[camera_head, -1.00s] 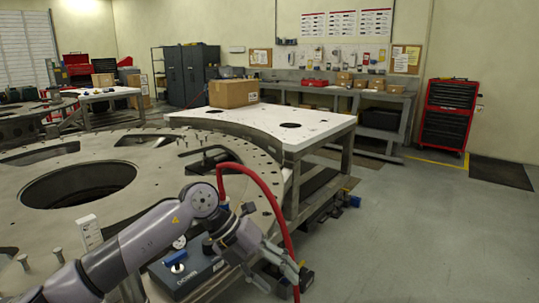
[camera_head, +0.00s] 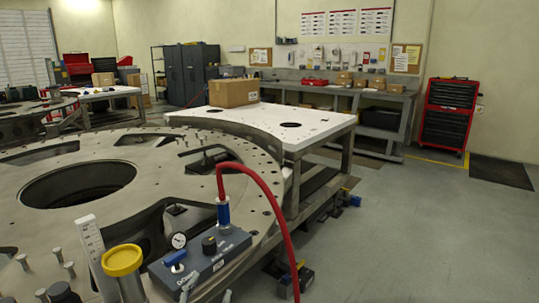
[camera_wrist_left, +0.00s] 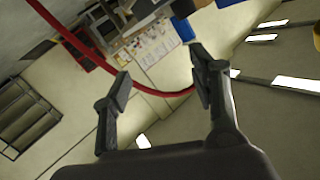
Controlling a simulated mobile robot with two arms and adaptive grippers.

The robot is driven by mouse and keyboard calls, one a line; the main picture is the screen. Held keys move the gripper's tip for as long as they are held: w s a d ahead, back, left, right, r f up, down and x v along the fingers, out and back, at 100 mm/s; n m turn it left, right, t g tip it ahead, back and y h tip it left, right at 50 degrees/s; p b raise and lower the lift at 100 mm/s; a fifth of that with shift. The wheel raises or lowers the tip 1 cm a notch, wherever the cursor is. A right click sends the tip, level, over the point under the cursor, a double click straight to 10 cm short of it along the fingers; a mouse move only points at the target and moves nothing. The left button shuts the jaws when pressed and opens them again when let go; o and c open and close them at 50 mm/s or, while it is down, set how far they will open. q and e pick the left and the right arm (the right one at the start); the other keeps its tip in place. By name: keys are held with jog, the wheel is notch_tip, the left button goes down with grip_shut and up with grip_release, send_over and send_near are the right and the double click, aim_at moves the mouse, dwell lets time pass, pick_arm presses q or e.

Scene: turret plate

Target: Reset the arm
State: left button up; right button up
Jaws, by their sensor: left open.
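My left gripper (camera_wrist_left: 160,68) is open in the left wrist view, its two dark fingers well apart with nothing gripped. It points across the room, which appears strongly tilted. A red hose (camera_wrist_left: 72,42) curves across that view and passes near the fingers; I cannot tell how close it is. No arm or gripper of mine shows in the head view. There, the red hose (camera_head: 271,192) rises from a blue fitting on the grey control box (camera_head: 206,262) and arches down to the right. My right gripper is not in view.
The large metal turret plate (camera_head: 150,178) fills the left. A yellow-capped cylinder (camera_head: 123,262) and a white gauge strip (camera_head: 92,243) stand at the front. A cardboard box (camera_head: 233,93) sits on a white table (camera_head: 325,121).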

pick_arm(q)
jog(key=s+a+f+n+g+y, duration=0.1)
jog(key=s+a+f+g, duration=0.25)
jog(key=s+f, duration=0.3)
jog(key=s+a+f+n+g+y, duration=0.1)
jog(key=s+a+f+n+g, duration=0.2)
jog(key=s+f, duration=0.35)
jog(key=s+a+f+g, duration=0.1)
jog(key=s+f+g, duration=0.2)
jog(key=s, duration=0.4)
jog(key=s+f+g, duration=0.4)
jog(key=s, duration=0.4)
notch_tip(320, 180, down, 26)
jog(key=s+r+m+g, duration=0.1)
jog(key=s+a+f+g, duration=0.1)
jog(key=s+a+f, duration=0.2)
jog(key=s+f, duration=1.4)
jog(key=shift+f, duration=0.15)
